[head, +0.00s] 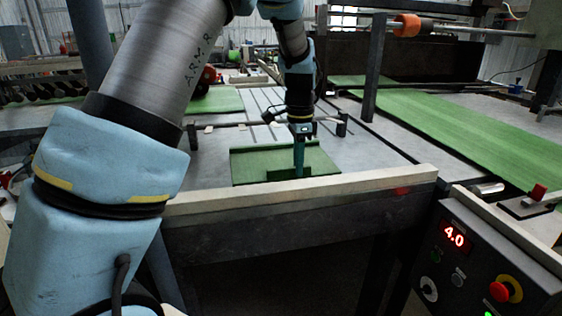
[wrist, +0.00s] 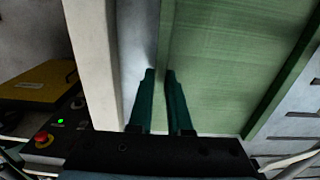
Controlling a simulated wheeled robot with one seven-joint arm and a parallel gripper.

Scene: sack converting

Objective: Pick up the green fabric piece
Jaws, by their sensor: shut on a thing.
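The green fabric piece (head: 252,166) lies on the grey table near its front edge. It also fills much of the wrist view (wrist: 225,65), with a folded strip along the edge nearest the pale rail. My gripper (head: 299,172) points down at the front edge of the piece. In the wrist view my gripper's two dark teal fingers (wrist: 160,74) are close together, shut on that near edge. A darker green part of the piece stands up around the fingertips. The exact contact at the tips is small and hard to see.
A pale rail (head: 330,189) runs along the table's front. A long green fabric strip (head: 450,125) lies on the right. A control box (head: 470,255) with a red display and a red button stands at front right. Bare grey table (head: 375,155) lies right of the piece.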

